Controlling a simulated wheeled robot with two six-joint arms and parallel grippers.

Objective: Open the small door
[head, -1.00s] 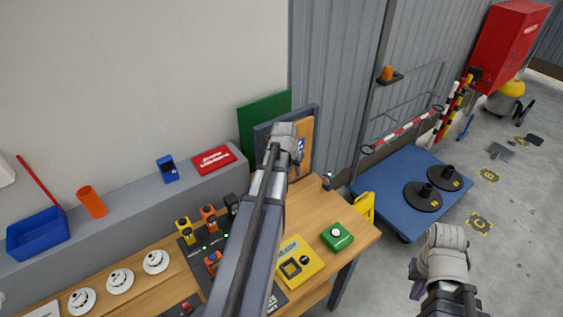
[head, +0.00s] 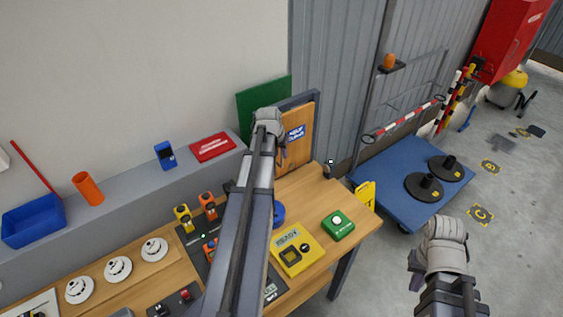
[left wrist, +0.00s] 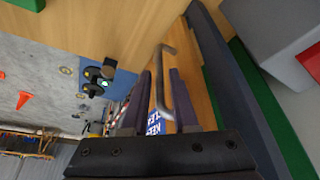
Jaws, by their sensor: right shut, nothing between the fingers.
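The small door (head: 297,150) is a wooden panel with a blue sign, set in a dark grey frame (head: 318,120) at the far end of the workbench. It looks closed, though my left arm covers part of it in the head view. In the left wrist view, the door (left wrist: 201,75) is seen at a steep angle, with a bent metal handle (left wrist: 166,75). My left gripper (left wrist: 160,80) has its fingers apart, with the handle showing between them; contact is unclear. In the head view, my left gripper (head: 268,135) is at the door's left side. My right gripper (head: 414,270) is shut and empty, right of the bench.
The workbench (head: 310,195) carries a yellow device (head: 293,250), a green button box (head: 337,226) and several detectors and tools. A green panel (head: 262,105) stands behind the door frame.

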